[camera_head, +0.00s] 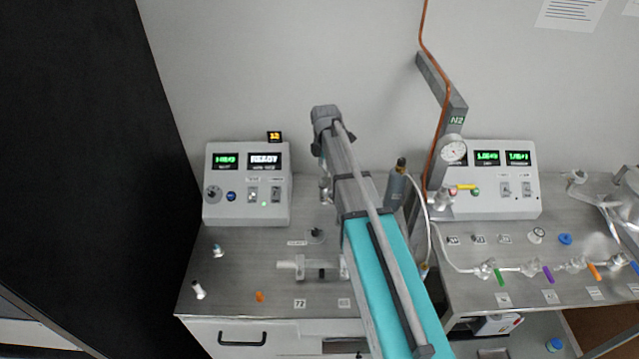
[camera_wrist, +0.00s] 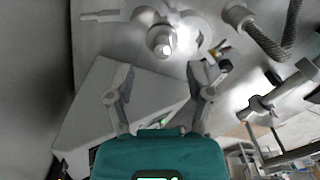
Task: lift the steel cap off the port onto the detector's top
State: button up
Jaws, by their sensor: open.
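In the wrist view, my gripper (camera_wrist: 163,80) has its two fingers spread apart with nothing between them. A round shiny steel piece (camera_wrist: 162,41), which looks like the capped port, lies just beyond the fingertips, apart from them. I cannot tell the cap from the port under it. A pale box (camera_wrist: 88,112) lies below and behind the fingers; I cannot tell whether it is the detector. In the head view, my arm crosses the middle of the bench and hides the gripper and part of the steel fittings (camera_head: 326,190).
A grey instrument (camera_head: 247,190) with lit displays stands left on the bench; another (camera_head: 500,185) stands right. A grey cylinder (camera_head: 396,188) stands beside my arm. Glass tubing with coloured valves (camera_head: 548,274) runs along the right bench. In the wrist view, a ribbed hose (camera_wrist: 262,40) is at upper right.

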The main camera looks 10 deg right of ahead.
aim_at(324, 178)
jog(key=shift+a+f+b, duration=0.1)
jog(key=shift+f+b, duration=2.15)
jog(key=shift+f, duration=0.15)
grip_shut()
